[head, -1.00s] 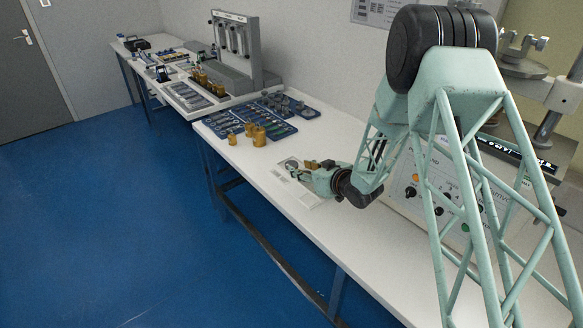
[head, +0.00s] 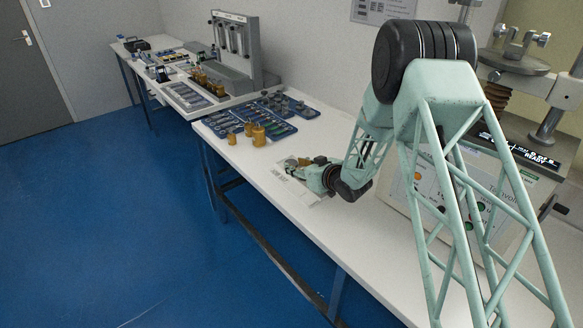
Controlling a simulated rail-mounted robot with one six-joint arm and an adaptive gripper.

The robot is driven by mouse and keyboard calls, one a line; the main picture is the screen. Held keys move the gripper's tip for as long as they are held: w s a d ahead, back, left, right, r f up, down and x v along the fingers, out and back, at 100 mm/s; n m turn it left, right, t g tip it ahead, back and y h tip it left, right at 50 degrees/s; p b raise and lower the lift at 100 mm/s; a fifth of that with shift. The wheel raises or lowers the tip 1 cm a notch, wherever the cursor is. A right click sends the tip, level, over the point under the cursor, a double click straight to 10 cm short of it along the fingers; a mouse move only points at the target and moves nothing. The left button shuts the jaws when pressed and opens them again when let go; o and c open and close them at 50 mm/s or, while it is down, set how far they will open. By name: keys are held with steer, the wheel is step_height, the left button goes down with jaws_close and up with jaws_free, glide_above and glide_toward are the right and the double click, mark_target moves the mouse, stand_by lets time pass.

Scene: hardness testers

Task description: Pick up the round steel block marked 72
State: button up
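My gripper (head: 292,167) is low over a pale printed card (head: 287,180) on the near white table. It is small and partly hidden by my own wrist, so I cannot see whether its fingers are open or shut. A small brownish piece shows at the gripper, but I cannot tell what it is. I cannot make out the round steel block marked 72; no number is readable at this size, and the area under the gripper is covered.
Brass-coloured cylinders (head: 259,137) stand left of my gripper beside a blue tray (head: 279,129) of small parts.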

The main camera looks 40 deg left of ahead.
steer(key=shift+a+f, duration=0.2)
steer(key=shift+a, duration=0.15)
steer(key=shift+f, duration=0.1)
steer(key=shift+c, duration=0.9)
steer(key=c, duration=0.5)
